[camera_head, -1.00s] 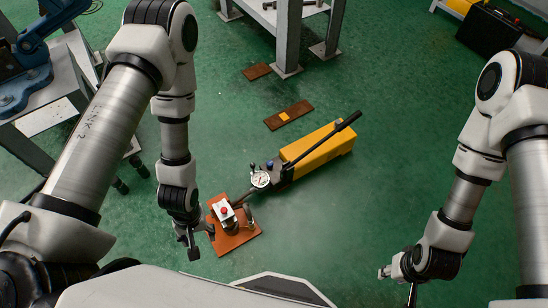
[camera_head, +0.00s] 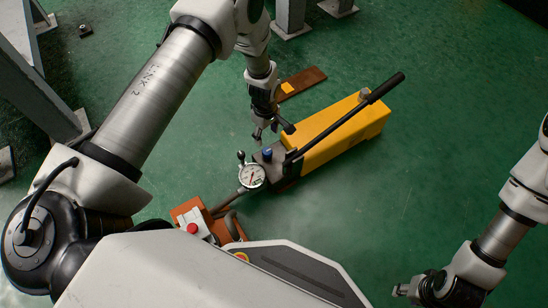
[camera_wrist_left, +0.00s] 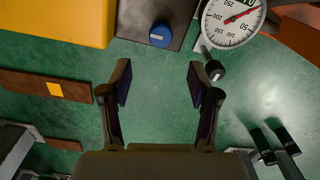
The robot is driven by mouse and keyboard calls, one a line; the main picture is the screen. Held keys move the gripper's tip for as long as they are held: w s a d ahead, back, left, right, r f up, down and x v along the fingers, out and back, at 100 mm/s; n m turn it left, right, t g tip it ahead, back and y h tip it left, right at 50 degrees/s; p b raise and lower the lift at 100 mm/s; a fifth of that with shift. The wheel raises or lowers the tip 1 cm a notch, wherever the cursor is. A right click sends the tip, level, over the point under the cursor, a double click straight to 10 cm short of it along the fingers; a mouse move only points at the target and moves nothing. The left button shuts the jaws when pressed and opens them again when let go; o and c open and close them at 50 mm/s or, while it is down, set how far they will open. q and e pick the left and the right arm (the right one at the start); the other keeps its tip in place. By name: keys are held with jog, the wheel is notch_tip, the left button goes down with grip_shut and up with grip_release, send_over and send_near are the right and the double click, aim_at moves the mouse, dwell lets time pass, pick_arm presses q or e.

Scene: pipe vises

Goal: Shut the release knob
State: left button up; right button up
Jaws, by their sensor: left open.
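The yellow hand pump (camera_head: 345,128) lies on the green floor and has a black end block (camera_head: 268,158). A blue knob (camera_head: 267,153) sits on this block; it also shows in the left wrist view (camera_wrist_left: 160,34). A small black-ended knob (camera_head: 241,155) stands by the gauge and shows in the left wrist view (camera_wrist_left: 214,71). I cannot tell which knob is the release knob. My left gripper (camera_head: 265,130) is open and empty beside the block; its fingers (camera_wrist_left: 160,78) are apart, with the blue knob beyond them. My right gripper (camera_head: 402,290) is at the lower right, its fingers unclear.
A white dial gauge (camera_head: 252,176) is beside the block. The pump's long black handle (camera_head: 350,112) slants above the yellow body. An orange plate (camera_head: 186,209) with a red-buttoned box (camera_head: 192,228) is nearer me. A brown plate (camera_head: 303,80) lies behind my left gripper. Floor right of the pump is clear.

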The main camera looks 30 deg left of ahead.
aim_at(267, 151)
pick_arm(q)
notch_tip(267, 151, down, 2)
jog(key=shift+f+b, duration=0.15)
jog(key=shift+b, duration=0.25)
notch_tip(267, 151, down, 7)
jog(key=b, duration=0.4)
jog(key=shift+s+f, duration=0.1)
jog(key=shift+f, duration=0.1)
pick_arm(e)
notch_tip(267, 151, down, 6)
jog(key=shift+f, duration=0.2)
pick_arm(q)
jog(key=shift+c, duration=0.3)
jog(key=c, duration=1.1)
